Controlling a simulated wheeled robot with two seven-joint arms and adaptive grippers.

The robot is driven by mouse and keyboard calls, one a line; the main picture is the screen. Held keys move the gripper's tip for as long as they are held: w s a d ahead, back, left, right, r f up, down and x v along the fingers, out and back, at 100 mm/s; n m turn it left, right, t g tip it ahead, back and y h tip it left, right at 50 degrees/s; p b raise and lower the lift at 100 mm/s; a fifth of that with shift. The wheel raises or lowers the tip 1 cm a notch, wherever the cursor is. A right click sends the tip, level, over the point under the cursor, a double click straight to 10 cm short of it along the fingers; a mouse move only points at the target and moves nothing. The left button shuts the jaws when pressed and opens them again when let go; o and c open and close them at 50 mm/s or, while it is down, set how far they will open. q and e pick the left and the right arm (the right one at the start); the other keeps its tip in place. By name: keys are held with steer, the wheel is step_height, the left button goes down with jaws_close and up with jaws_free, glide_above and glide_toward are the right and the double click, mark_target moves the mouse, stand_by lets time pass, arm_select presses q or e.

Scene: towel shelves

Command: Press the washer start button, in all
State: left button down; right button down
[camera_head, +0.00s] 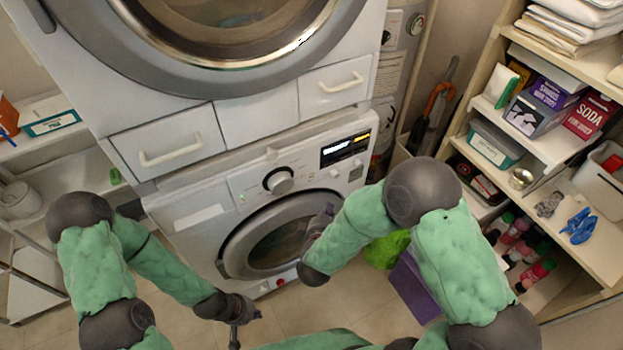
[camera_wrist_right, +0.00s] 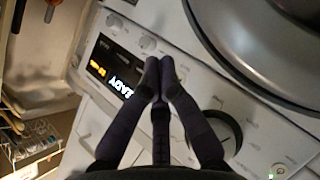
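The washer (camera_head: 190,228) is the lower white machine, with a round door (camera_head: 270,240). Its panel has a dark knob (camera_head: 279,182) and a lit display (camera_head: 345,147); the display in the right wrist view (camera_wrist_right: 113,76) appears to read READY. Small round buttons (camera_wrist_right: 137,41) line the panel there. I cannot tell which one is the start button. My right gripper (camera_head: 322,217) is in front of the washer, near the door's upper right. In the right wrist view its fingertips (camera_wrist_right: 158,68) are together and empty, appearing over the panel between display and knob (camera_wrist_right: 222,128). My left gripper (camera_head: 236,332) hangs low, apart from the washer.
A second machine with a large round door (camera_head: 215,62) and drawers (camera_head: 168,141) stands above the washer. Shelves (camera_head: 590,255) with boxes and bottles are at the right. A purple box (camera_head: 413,287) and green bag (camera_head: 386,249) lie on the floor. Bare floor (camera_head: 290,318) shows in front.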

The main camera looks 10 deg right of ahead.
mark_target(311, 176)
steer(key=shift+s+d+r+n+h, duration=0.15)
steer(key=shift+d+r+n+h, duration=0.2)
steer(key=shift+r, duration=0.25)
steer(key=shift+a, duration=0.1)
steer(key=w+a+b, duration=0.2)
steer(key=w, duration=0.6)
steer(key=shift+w+a, duration=0.15)
steer(key=shift+w, duration=0.1)
steer(key=shift+w, duration=0.1)
stand_by(1.2)
steer(key=shift+w, duration=0.15)
steer(key=shift+w+a, duration=0.1)
steer(key=shift+w, duration=0.05)
